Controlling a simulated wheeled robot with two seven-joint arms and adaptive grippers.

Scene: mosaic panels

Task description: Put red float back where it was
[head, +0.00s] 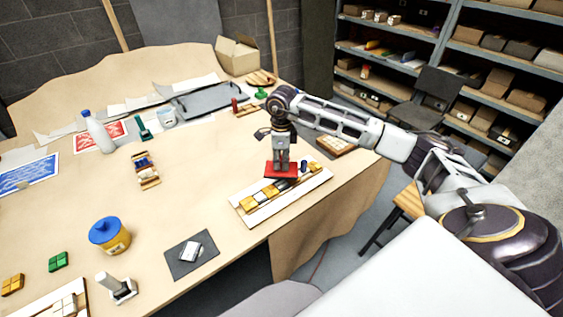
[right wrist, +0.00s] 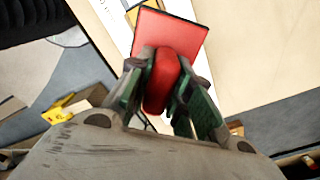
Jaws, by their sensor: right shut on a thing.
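The red float (head: 281,172) has a flat red plate and a rounded red handle. My right gripper (head: 281,160) is shut on its handle, with the plate below the fingers. The right wrist view shows the float (right wrist: 171,35) with its handle between the two fingers of the right gripper (right wrist: 163,75). In the head view, the float is over the back part of a white mosaic panel (head: 252,214) with yellow, white and dark tiles. I cannot tell how large the gap beneath it is. My left gripper is out of view.
A small blue piece (head: 304,166) is just right of the float. A wooden tray (head: 336,146) lies behind it. A green float (head: 262,93) and a red upright tool (head: 235,104) are at the back. The table's middle is mostly clear.

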